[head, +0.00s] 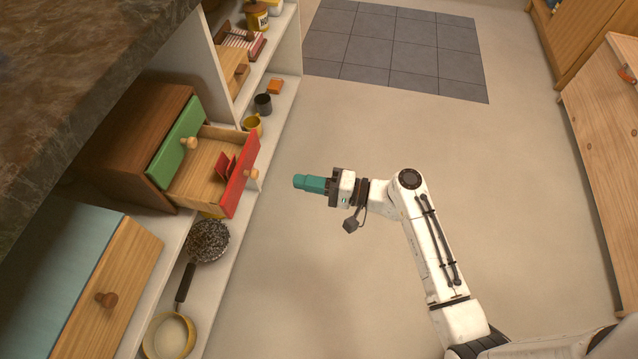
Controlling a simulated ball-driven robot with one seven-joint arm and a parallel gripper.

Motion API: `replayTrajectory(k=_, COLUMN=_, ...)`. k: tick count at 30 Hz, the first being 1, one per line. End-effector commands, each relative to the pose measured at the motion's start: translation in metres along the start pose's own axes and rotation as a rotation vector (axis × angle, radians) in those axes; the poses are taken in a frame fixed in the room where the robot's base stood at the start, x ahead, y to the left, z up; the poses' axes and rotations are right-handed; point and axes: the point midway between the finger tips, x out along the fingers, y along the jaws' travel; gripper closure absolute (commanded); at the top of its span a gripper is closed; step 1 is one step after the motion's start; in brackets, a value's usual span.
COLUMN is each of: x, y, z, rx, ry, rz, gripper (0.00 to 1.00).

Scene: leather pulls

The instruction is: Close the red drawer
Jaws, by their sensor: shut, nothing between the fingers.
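The red drawer (236,186) is pulled out of a brown wooden cabinet (133,132) on the shelf at the left. Its red front has a round wooden knob (252,174), and small dark red items (226,167) lie inside its wooden box. My gripper (299,182), with teal fingers, is shut and empty. It is to the right of the red front, apart from it, and points left toward it.
A shut green drawer (177,141) with a wooden knob is in the same cabinet. The floor (330,270) around my arm is clear.

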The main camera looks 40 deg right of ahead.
Motion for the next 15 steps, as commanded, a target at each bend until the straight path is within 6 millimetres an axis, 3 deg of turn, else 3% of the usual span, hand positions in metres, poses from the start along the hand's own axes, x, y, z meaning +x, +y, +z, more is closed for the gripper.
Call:
replayTrajectory(k=6, x=0.044, y=0.001, z=0.001, rx=-0.001, ry=-0.004, rz=-0.001, gripper=1.00)
replayTrajectory(k=15, x=0.079, y=0.001, z=0.001, rx=0.000, ry=-0.003, rz=0.001, gripper=1.00)
